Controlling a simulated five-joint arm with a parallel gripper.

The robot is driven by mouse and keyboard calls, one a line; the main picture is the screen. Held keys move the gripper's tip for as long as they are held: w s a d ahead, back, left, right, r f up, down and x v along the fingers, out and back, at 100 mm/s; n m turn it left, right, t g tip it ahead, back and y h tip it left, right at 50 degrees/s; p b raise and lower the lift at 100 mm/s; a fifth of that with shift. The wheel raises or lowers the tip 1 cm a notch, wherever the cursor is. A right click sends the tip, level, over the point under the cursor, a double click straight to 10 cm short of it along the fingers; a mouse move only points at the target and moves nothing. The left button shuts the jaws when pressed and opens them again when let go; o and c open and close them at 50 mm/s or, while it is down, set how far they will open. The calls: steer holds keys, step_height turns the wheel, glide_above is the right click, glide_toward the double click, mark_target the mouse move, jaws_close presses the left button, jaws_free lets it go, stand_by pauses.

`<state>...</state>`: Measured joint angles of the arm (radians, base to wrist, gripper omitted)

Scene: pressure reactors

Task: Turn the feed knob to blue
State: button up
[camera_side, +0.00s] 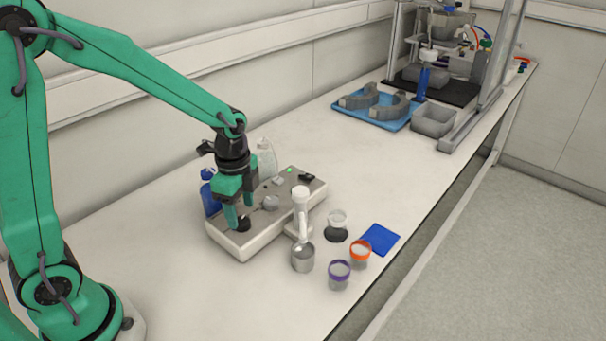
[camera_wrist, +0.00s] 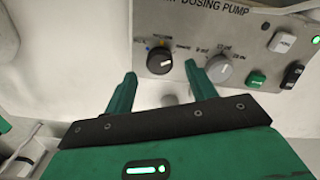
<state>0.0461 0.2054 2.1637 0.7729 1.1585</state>
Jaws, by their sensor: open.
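The dosing pump (camera_side: 228,242) is a low pale box with a grey top panel (camera_wrist: 190,20), standing on the bench. A black knob (camera_wrist: 160,61) with a white pointer mark sits on that panel, with small coloured marks around it; I take it as the feed knob. It also shows in the side view (camera_side: 242,224). The pointer's exact setting is too small to read. My gripper (camera_side: 240,213) points down over this knob. In the wrist view, the open fingers (camera_wrist: 161,72) lie on either side of it; I cannot tell whether they touch it.
A grey knob (camera_wrist: 219,68), white button (camera_wrist: 283,42), green button (camera_wrist: 256,79) and black switch (camera_wrist: 292,75) share the panel. A blue bottle (camera_side: 208,193) and clear bottle (camera_side: 266,158) stand behind the pump.

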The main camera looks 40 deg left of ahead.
mark_target(242, 220)
steer(key=shift+f, duration=1.5)
steer(key=shift+c, duration=0.5)
steer(key=c, duration=0.9)
